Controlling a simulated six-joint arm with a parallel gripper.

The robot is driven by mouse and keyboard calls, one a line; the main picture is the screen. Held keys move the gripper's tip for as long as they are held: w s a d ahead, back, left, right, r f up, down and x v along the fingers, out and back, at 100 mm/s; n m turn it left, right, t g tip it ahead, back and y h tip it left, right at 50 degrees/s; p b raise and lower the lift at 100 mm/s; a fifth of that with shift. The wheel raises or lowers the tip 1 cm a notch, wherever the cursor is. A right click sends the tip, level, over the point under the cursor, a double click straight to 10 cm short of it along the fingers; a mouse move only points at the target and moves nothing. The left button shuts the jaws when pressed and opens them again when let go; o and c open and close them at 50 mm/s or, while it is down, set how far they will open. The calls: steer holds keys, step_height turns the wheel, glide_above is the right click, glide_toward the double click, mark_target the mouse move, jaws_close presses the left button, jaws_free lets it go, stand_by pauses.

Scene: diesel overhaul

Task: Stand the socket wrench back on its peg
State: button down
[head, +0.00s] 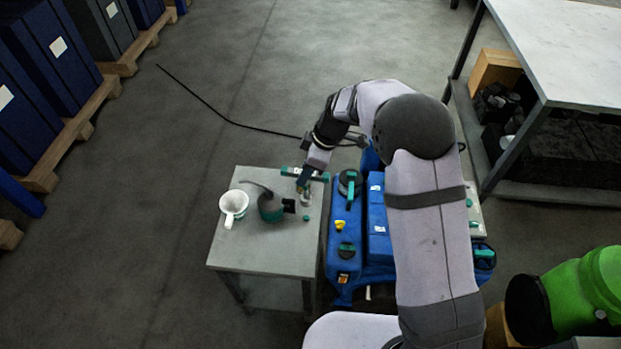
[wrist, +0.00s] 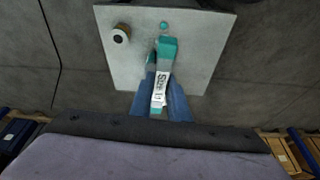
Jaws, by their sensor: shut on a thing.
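The socket wrench (wrist: 165,52) appears in the wrist view as a teal piece with a white lettered label, between the blue fingers of my gripper (wrist: 161,103). My gripper is shut on it. In the head view my gripper (head: 303,183) is at the far right corner of the small grey table (head: 240,255), by a teal bar with a pale label (head: 318,177). The arm and fingers hide part of what is held. I cannot make out the peg for certain; a small metallic piece (head: 306,199) stands just below the gripper in the head view.
A white cup-like funnel (head: 233,204) and a dark oil can (head: 270,208) with a long spout stand on the table. A small teal knob (head: 306,218) is near its right edge. The blue engine (head: 345,215) stands close on the right. The table's front is clear.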

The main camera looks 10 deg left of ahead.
mark_target(306, 197)
steer(key=shift+w+n, duration=0.15)
steer(key=shift+n, duration=0.35)
steer(key=shift+f, duration=0.1)
steer(key=shift+f+b, duration=1.85)
steer(key=shift+f, duration=1.55)
steer(key=shift+f+b, duration=0.3)
steer(key=shift+b, duration=0.1)
steer(key=shift+f+b, duration=0.15)
steer(key=shift+b, duration=0.3)
steer(key=shift+f+b, duration=0.95)
steer(key=shift+f, duration=0.1)
steer(key=c, duration=1)
jaws_free()
steer(key=shift+c, duration=0.2)
